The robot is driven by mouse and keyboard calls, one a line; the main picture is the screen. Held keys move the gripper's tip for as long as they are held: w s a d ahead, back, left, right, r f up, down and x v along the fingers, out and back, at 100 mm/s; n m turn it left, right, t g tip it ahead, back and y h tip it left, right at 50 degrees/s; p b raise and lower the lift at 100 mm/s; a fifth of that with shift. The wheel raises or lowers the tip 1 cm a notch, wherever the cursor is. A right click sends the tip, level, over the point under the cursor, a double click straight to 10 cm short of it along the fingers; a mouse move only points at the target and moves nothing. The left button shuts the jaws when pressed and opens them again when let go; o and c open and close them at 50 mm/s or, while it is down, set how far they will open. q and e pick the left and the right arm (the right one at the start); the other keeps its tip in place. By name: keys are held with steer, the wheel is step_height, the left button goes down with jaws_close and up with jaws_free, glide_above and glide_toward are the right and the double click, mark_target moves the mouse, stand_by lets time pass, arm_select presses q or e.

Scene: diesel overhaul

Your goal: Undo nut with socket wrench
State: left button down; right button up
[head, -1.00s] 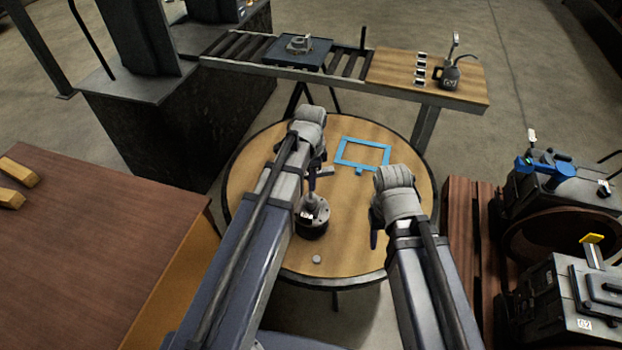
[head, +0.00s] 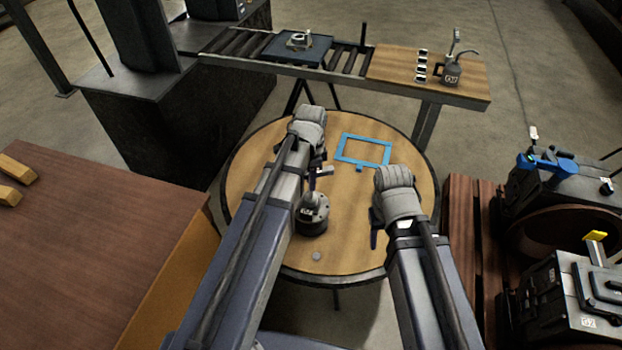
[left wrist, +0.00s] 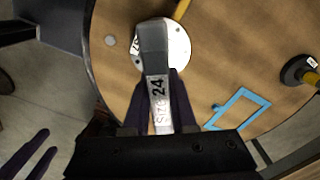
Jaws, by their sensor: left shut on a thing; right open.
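In the left wrist view my left gripper (left wrist: 161,116) is shut on the socket wrench (left wrist: 158,85), a grey bar marked "SIZE 24" with a dark socket end. The wrench lies in front of a pale round disc (left wrist: 179,45), hiding part of it; I cannot tell whether they touch. The nut is not clearly visible. My right gripper (head: 375,226) is open and empty over the table's right side.
The round wooden table (head: 262,170) also holds a blue frame (head: 341,150) and a small grey disc (head: 316,256). A bench with rollers (head: 350,58) and an oil can (head: 452,76) stands behind. Machines on a pallet (head: 463,215) are at right. The table's front right is clear.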

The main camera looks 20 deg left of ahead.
arm_select(q)
steer(key=n, duration=1.2)
steer(key=shift+r, duration=0.1)
steer(key=n, duration=0.8)
steer(key=shift+n, duration=0.3)
steer(key=n, duration=0.8)
steer(key=shift+r, duration=0.1)
steer(key=n, duration=0.4)
